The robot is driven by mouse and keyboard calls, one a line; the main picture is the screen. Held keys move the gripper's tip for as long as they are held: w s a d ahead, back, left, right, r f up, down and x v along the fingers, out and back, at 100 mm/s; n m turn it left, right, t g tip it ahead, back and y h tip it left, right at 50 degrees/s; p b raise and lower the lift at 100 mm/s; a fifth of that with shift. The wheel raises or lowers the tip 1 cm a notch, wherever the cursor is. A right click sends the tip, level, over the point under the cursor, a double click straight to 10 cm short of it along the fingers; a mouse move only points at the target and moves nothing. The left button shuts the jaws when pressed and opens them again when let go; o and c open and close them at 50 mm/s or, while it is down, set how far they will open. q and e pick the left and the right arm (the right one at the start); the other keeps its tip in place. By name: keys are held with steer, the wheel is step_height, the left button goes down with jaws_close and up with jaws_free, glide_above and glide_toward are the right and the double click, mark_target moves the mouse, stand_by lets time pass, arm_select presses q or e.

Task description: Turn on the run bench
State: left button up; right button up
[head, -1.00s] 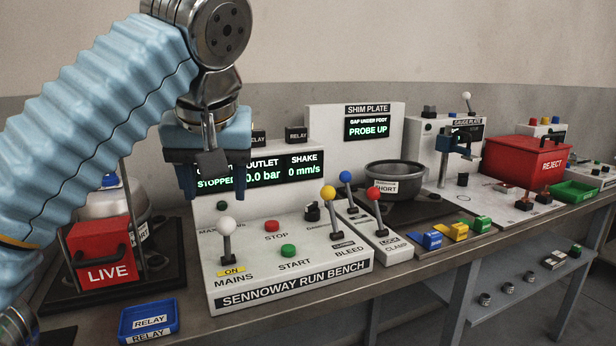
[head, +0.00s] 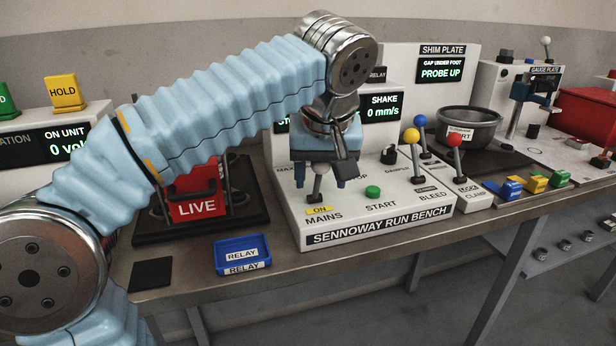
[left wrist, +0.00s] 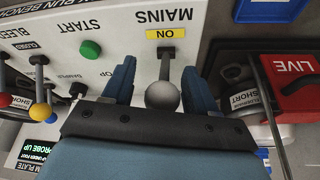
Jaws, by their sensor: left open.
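The run bench (head: 380,225) is a white sloped panel labelled SENNOWAY RUN BENCH. Its MAINS lever (head: 317,192) stands above a yellow ON label (head: 320,210). My left gripper (head: 320,183) is over this lever with its jaws open and points down. In the left wrist view, the lever's white ball knob (left wrist: 162,96) sits between the two blue fingers, with a gap visible on each side. The green START button (head: 373,192) is to the lever's right; it also shows in the left wrist view (left wrist: 90,49). The STOP button is hidden behind my gripper in the head view.
A yellow-knobbed BLEED lever (head: 412,137) and a red-knobbed CLAMP lever (head: 454,142) stand to the right. A red LIVE box (head: 195,207) is close on the left. A blue RELAY tray (head: 242,253) lies in front. The SHAKE display (head: 384,107) reads 0 mm/s.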

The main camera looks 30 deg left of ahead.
arm_select(q)
steer(key=shift+s+a+f, duration=0.1)
steer(key=shift+s, duration=0.05)
steer(key=shift+c, duration=0.3)
jaws_close()
steer(key=shift+s+d+f+t+y+b, duration=0.2)
steer(key=shift+d+f+t+y+b, duration=0.25)
steer(key=shift+b, duration=0.4)
steer(key=shift+s+r, duration=0.15)
steer(key=shift+r, duration=0.05)
steer(key=shift+o, duration=0.3)
jaws_free()
steer(key=shift+r, duration=0.1)
